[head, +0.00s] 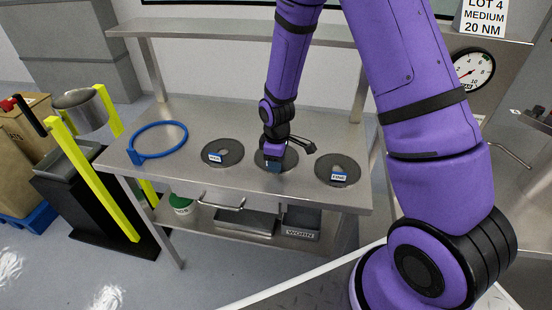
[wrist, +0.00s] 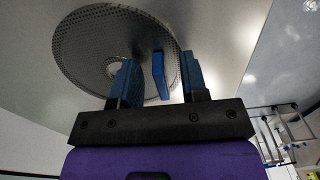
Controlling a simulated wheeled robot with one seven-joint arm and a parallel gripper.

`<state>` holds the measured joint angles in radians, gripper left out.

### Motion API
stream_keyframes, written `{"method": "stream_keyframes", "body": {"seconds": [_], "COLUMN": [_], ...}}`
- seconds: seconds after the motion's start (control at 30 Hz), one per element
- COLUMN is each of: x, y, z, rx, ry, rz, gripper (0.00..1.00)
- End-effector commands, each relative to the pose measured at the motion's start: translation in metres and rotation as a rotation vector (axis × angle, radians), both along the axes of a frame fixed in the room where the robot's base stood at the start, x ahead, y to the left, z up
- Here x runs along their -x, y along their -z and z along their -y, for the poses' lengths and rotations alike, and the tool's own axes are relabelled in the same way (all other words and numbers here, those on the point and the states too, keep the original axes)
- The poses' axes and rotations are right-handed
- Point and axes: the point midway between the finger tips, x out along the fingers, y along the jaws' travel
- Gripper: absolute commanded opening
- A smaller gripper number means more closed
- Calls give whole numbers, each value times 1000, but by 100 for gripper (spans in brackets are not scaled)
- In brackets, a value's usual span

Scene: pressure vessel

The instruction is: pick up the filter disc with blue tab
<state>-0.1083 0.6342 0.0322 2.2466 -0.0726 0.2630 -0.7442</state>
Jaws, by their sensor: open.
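A grey mesh filter disc (head: 290,158) with a centre hole lies in the middle of the steel table, partly hidden under my gripper (head: 272,166). In the wrist view this disc (wrist: 82,48) fills the upper left, with an upright blue tab (wrist: 159,75) on it. My gripper (wrist: 158,80) is open, its two blue fingers standing one on each side of the tab. Gaps show between the tab and both fingers, so it is not gripped. In the head view the tab is hidden by my gripper.
Two more discs lie on the table, one to the left (head: 222,150) and one to the right (head: 337,171), each with a small label. A blue ring (head: 160,124) lies further left. A shelf (head: 230,33) runs above the table's back.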

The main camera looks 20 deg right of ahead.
Motion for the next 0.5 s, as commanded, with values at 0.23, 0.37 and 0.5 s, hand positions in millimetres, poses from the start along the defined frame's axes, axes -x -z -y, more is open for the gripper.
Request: {"method": "stream_keyframes", "body": {"seconds": [0.23,0.37,0.5], "x": [-1,-1,0], "y": [5,5,5], "z": [0,0,0], "rx": [0,0,0], "ry": [0,0,0], "rz": [2,1,1], "gripper": [40,27,0]}}
